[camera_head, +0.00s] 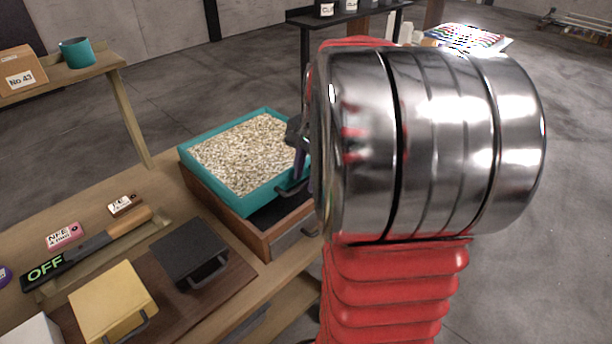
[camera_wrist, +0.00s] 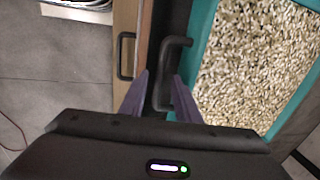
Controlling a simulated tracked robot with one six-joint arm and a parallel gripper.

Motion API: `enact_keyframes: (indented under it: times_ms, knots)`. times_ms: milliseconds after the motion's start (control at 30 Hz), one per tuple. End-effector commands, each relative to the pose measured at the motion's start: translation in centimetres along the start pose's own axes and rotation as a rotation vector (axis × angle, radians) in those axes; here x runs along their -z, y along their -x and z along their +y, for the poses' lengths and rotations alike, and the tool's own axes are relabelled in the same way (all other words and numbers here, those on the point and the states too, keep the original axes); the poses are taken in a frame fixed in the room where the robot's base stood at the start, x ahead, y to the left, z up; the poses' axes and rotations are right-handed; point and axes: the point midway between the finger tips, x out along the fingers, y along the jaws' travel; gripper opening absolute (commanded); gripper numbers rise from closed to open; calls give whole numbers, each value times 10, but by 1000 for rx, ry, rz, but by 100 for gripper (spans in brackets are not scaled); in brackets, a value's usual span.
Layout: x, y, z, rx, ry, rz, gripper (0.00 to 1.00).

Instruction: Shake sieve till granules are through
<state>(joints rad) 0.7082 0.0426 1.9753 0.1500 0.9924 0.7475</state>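The sieve is a teal square tray (camera_head: 235,204) full of pale beige granules (camera_head: 240,152). It sits on top of a wooden box (camera_head: 262,238). The sieve's dark handle (camera_head: 291,189) is on its near right side. In the wrist view the handle (camera_wrist: 163,75) stands between the two purple-grey fingers of my gripper (camera_wrist: 161,76). The fingers are apart, one on each side of the handle's bar, with a narrow gap showing. In the head view my arm hides most of the gripper. What lies under the granules is hidden.
A detector wand marked OFF (camera_head: 85,253) lies on a bench with a yellow box (camera_head: 113,298) and a dark box (camera_head: 190,252) left of the sieve. The wooden box has its own handle (camera_wrist: 126,56). A shelf with a teal mug (camera_head: 77,52) stands behind.

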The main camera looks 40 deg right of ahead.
Motion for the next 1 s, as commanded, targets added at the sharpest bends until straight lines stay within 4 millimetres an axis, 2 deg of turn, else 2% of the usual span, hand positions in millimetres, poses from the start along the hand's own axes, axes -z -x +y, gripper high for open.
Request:
enact_keyframes:
  times_ms: [267,667,1000]
  knots:
    - [0,-1,0,0,0,0,29]
    - [0,0,0,0,-1,0,1]
    - [0,0,0,0,-2,0,0]
